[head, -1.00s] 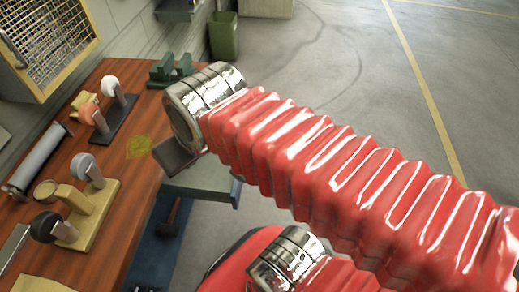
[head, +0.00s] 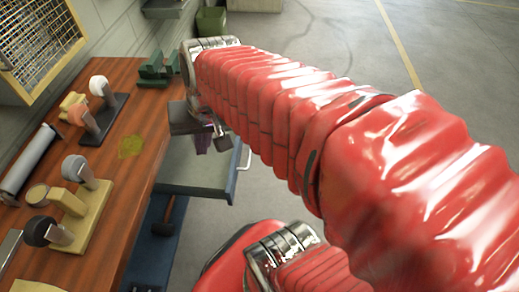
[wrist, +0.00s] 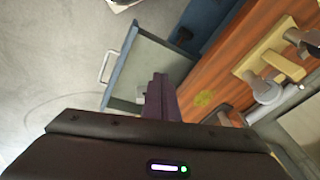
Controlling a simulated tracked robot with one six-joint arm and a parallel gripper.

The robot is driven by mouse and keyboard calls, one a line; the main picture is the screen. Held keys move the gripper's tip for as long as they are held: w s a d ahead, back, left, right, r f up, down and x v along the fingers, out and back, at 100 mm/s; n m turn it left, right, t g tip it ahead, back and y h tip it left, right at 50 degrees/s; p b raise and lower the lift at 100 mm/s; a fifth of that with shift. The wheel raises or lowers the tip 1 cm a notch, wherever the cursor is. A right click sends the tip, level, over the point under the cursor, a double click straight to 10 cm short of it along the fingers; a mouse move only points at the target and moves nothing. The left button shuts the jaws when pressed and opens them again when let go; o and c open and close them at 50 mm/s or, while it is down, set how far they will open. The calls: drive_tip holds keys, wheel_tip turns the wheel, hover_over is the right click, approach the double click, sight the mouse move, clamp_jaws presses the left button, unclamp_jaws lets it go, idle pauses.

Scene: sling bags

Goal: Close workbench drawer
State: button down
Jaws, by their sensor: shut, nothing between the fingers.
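The workbench drawer (head: 195,172) is pulled out from the right side of the wooden workbench (head: 140,192). It has a grey inside and a blue-grey front with a pale handle (head: 245,158). In the wrist view the drawer (wrist: 150,62) shows open, with its handle (wrist: 106,67) on the left. My gripper (head: 205,143) has dark purple fingers and is at the drawer's far side. In the wrist view my gripper (wrist: 158,80) is shut and empty, and its fingers overlap the drawer's interior. I cannot tell whether they touch it. My red arm hides part of the surroundings.
On the bench stand a yellow tool stand (head: 85,215), a dark stand (head: 102,120), a green block-like holder (head: 158,68) and a grey cylinder (head: 30,160). A green bin (head: 211,20) stands behind. The floor (head: 330,45) right of the drawer is clear.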

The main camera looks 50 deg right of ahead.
drive_tip(key=s+d+f+m+t+y, duration=0.1)
drive_tip(key=s+d+f+m, duration=0.1)
drive_tip(key=d+f+m, duration=0.2)
drive_tip(key=s+d+f+m+t+y, duration=0.1)
drive_tip(key=s+d+f+m, duration=0.2)
drive_tip(key=d+m, duration=0.7)
drive_tip(key=s+d+f+m+y, duration=0.2)
drive_tip(key=d+f+m, duration=0.5)
drive_tip(key=d, duration=0.4)
drive_tip(key=shift+s+d+f+m+t, duration=0.25)
drive_tip(key=shift+s+d+m+t, duration=0.15)
drive_tip(key=shift+m, duration=0.2)
drive_tip(key=shift+w, duration=0.1)
drive_tip(key=w+a+r+x, duration=0.1)
drive_tip(key=x, duration=1.2)
drive_tip(key=shift+w+a+r, duration=0.3)
drive_tip(key=shift+a+r, duration=0.05)
